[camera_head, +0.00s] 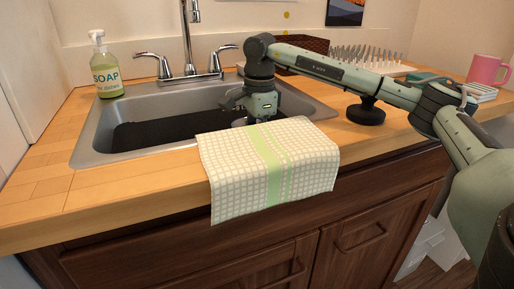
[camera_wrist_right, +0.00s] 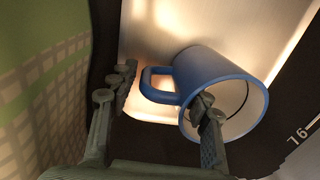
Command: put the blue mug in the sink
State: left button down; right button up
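The blue mug (camera_wrist_right: 208,68) shows in the right wrist view, tilted, with its pale open mouth facing lower right and its handle toward the left. It is inside the sink (camera_head: 88,138) by the look of the pale metal and dark surface around it. In the head view the mug is hidden. My right gripper (camera_head: 240,108) reaches down into the right part of the sink. In the wrist view the right gripper (camera_wrist_right: 162,90) has its fingers apart, one left of the handle, the other overlapping the mug's rim. Contact cannot be told. My left gripper is not in view.
A checked towel (camera_head: 290,165) hangs over the counter's front edge. A soap bottle (camera_head: 104,68) stands behind left, and the faucet (camera_head: 190,60) rises behind the sink. A dish rack (camera_head: 365,58) and a pink mug (camera_head: 487,70) are at right. The left counter is clear.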

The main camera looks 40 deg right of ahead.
jog(key=shift+o, duration=0.3)
jog(key=shift+r, duration=0.1)
jog(key=shift+r, duration=0.25)
jog(key=r, duration=1)
jog(key=shift+s+r+p, duration=0.2)
jog(key=shift+r+p, duration=0.15)
jog(key=shift+r, duration=0.45)
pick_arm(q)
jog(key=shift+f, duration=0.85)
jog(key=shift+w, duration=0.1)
